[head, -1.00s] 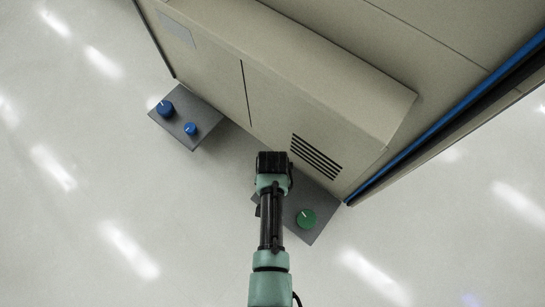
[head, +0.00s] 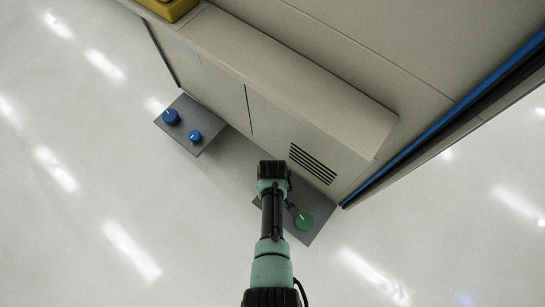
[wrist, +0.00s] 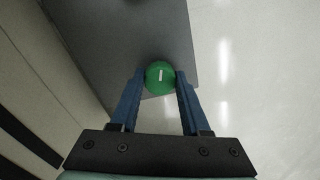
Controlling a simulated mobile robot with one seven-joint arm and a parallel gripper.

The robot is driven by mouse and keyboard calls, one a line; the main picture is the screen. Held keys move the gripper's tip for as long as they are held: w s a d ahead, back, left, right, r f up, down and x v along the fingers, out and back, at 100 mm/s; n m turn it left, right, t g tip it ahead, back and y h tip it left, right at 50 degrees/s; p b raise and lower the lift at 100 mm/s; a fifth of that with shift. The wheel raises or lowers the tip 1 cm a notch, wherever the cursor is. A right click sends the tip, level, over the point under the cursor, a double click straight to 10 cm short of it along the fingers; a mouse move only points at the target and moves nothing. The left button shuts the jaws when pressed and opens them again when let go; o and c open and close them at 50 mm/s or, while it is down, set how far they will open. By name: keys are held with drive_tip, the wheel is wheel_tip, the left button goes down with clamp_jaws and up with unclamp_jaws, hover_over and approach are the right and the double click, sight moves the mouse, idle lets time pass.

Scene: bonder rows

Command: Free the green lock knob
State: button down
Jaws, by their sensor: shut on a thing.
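The green lock knob (head: 304,221) is a round knob on the dark grey plate (head: 323,222) at the foot of the beige machine. In the wrist view, the knob (wrist: 160,77) carries a short white mark that stands nearly upright in the picture. My gripper (wrist: 160,82) is shut on it, with one blue finger at each side. In the head view, my gripper (head: 296,212) reaches the knob from the upper left. My arm hides part of the plate.
The beige machine (head: 330,120) stands behind the plate, with a slotted vent (head: 313,164). A second grey plate at the left bears two blue knobs (head: 171,117) (head: 195,136). A yellow object (head: 170,8) shows at the top. The pale floor in front is clear.

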drive_tip(key=n, duration=0.4)
drive_tip(key=shift+n+p, duration=0.3)
drive_tip(key=shift+p, duration=0.1)
drive_tip(key=n, duration=0.4)
idle(0.4)
drive_tip(key=shift+c, duration=1.9)
unclamp_jaws()
drive_tip(key=shift+p, duration=0.3)
wheel_tip(320, 180, up, 13)
drive_tip(key=p, duration=0.9)
drive_tip(key=shift+p, duration=0.35)
drive_tip(key=shift+f, duration=0.1)
